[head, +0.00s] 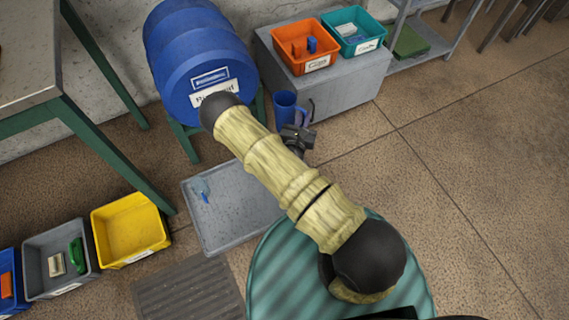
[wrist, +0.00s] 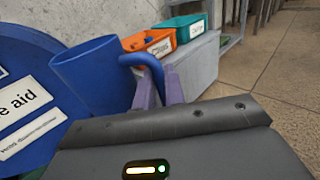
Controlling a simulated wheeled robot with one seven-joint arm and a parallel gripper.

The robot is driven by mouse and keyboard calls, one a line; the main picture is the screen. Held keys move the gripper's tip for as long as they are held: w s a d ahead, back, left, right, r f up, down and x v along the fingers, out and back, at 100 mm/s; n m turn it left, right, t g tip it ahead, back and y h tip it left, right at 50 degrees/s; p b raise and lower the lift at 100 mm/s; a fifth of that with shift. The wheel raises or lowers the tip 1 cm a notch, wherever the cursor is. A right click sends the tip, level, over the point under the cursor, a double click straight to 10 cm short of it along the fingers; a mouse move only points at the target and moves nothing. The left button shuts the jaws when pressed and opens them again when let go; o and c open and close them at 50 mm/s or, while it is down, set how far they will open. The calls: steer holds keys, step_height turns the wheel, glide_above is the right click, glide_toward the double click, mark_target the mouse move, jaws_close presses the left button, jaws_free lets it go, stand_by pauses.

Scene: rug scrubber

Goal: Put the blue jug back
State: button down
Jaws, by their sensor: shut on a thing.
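The blue jug (head: 284,106) is in the air beside the large blue barrel, in front of the grey block. In the wrist view the jug (wrist: 88,80) fills the left middle, its handle (wrist: 146,62) pointing toward my fingers. My gripper (head: 305,114) is shut on the jug's handle; the purple fingers (wrist: 157,90) show in the wrist view. The jug looks roughly upright, with a slight tilt in the wrist view. Its inside is hidden.
The blue barrel (head: 197,55) lies on a green stand above a grey tray (head: 230,215) holding a small blue item. An orange crate (head: 303,47) and a teal crate (head: 354,30) stand on the grey block (head: 340,90). A yellow crate (head: 128,228) sits on the floor. Floor at right is clear.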

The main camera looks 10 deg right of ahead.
steer(key=w+f+m+g+h+b, duration=0.2)
steer(key=w+f+h+b, duration=0.1)
steer(key=f+b, duration=1.9)
steer(key=shift+w+a+m+h, duration=0.3)
steer(key=shift+w, duration=0.35)
step_height(320, 180, down, 6)
steer(key=b, duration=0.4)
steer(key=shift+f+b, duration=1.65)
steer(key=shift+f, duration=0.45)
steer(key=c, duration=1.5)
jaws_free()
